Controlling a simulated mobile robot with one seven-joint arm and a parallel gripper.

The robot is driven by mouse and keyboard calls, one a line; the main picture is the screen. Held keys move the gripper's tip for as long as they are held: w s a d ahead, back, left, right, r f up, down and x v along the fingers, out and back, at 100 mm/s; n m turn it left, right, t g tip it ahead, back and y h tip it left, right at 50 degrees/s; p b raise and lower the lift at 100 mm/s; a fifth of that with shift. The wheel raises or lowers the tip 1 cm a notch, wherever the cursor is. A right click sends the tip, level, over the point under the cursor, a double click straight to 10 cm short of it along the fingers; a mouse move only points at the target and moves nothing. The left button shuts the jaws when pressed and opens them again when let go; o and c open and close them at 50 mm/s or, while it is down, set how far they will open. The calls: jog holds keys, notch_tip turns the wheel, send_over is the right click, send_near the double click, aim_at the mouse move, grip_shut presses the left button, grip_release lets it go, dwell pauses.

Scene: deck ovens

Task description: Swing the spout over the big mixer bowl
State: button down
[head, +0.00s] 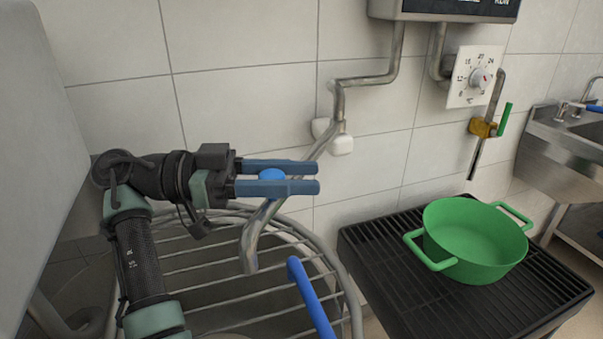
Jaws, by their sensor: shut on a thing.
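The spout (253,238) is a bent metal pipe. It runs from a joint on the tiled wall down towards the lower left, and its open end hangs above the wire guard (347,290) of the big mixer bowl. A round blue knob (271,175) sits on the spout. My gripper (312,177) reaches in from the left, with its two blue-grey fingers shut on this knob. The dark bowl interior (240,294) shows between the guard wires; much of the bowl is hidden by the guard, my arm and the frame edge.
A green pot (475,240) stands on a black slatted stand (375,262) at the right. A blue bar (312,300) rises by the guard. A wall dial (478,78), a green-handled valve (483,127) and a steel sink (565,150) are further right.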

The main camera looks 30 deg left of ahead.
dwell(0.3)
jog(key=shift+c, duration=2.2)
grip_release()
notch_tip(320, 180, up, 10)
jog(key=p, duration=0.1)
jog(key=shift+p, duration=0.35)
